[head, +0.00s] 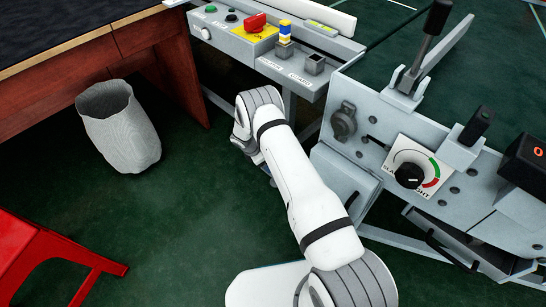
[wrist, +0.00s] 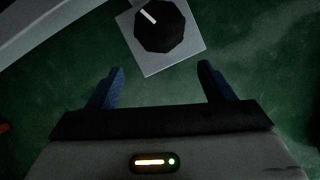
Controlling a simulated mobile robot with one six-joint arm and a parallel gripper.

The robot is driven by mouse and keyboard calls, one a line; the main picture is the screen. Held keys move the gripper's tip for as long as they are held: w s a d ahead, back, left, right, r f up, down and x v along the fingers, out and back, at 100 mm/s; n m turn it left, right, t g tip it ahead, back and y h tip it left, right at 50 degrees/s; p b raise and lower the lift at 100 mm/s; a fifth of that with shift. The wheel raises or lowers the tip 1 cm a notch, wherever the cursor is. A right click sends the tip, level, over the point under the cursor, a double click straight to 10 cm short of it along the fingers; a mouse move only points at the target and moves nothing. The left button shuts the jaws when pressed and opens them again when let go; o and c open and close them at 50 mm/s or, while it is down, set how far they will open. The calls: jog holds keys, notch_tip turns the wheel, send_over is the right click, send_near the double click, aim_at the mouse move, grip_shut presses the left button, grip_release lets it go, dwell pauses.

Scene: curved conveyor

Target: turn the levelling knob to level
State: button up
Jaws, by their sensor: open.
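A black, many-sided knob (wrist: 160,27) sits on a light square plate (wrist: 152,66) at the top of the wrist view. Its white mark points to the upper left. My gripper (wrist: 161,70) is open, its two blue fingers apart and empty. The knob lies ahead of the fingertips, between their lines and not gripped. In the head view my white arm reaches down beside the conveyor; the gripper's fingers and this knob are hidden there. I cannot read any level marking.
The head view shows another black knob (head: 408,175) on a coloured dial on the right-hand machine. A control panel (head: 290,62) overhangs near my wrist. A grey bin (head: 120,128) and red stool (head: 40,255) stand left, with open green floor between.

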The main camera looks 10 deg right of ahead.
jog(key=s+a+p, duration=0.1)
jog(key=s+a, duration=0.1)
jog(key=a, duration=0.5)
jog(key=shift+a, duration=0.3)
